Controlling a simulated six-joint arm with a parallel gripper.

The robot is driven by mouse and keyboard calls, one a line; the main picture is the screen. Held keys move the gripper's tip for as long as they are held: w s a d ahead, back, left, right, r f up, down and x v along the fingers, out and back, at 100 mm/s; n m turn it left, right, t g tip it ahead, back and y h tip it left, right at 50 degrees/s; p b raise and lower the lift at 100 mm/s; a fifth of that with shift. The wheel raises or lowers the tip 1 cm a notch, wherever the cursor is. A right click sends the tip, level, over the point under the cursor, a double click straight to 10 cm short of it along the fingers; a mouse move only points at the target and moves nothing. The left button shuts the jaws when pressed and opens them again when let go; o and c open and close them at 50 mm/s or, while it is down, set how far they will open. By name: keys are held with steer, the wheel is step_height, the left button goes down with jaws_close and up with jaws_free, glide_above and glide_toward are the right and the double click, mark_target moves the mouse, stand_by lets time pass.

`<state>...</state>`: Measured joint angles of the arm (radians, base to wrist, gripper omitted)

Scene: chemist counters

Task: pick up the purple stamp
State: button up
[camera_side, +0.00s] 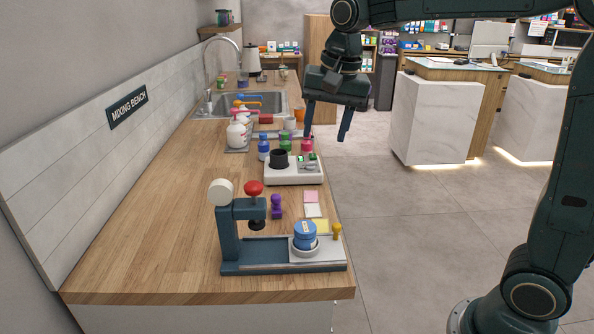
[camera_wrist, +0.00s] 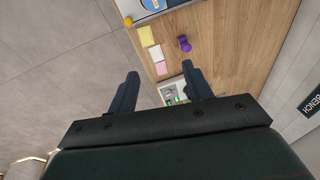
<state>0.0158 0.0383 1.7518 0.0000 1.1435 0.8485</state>
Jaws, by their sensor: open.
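In the wrist view the purple stamp (camera_wrist: 184,44) is above and beyond the fingertips, on bare wood beside the coloured note pads. My gripper (camera_side: 328,121) is open and empty, high above the counter's right edge and farther back than the stamp. In the wrist view the two fingers of my gripper (camera_wrist: 161,76) are spread wide with nothing between them.
A press (camera_side: 228,235) with a red knob and a blue tub (camera_side: 305,236) stand close by the stamp. Note pads (camera_side: 313,210) lie to its right. A white scale (camera_side: 294,171) and several bottles (camera_side: 236,134) stand behind. The counter's left part is clear.

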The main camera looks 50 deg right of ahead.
steer(key=w+f+m+g, duration=0.1)
steer(key=w+f+m, duration=0.2)
steer(key=w, duration=0.5)
steer(key=m+g, duration=0.1)
steer(key=m, duration=0.3)
glide_above(276, 195)
step_height(276, 195, down, 7)
steer(key=shift+r, duration=0.15)
steer(key=shift+f, duration=4.3)
steer(key=shift+f, duration=2.6)
steer(key=c, duration=1.1)
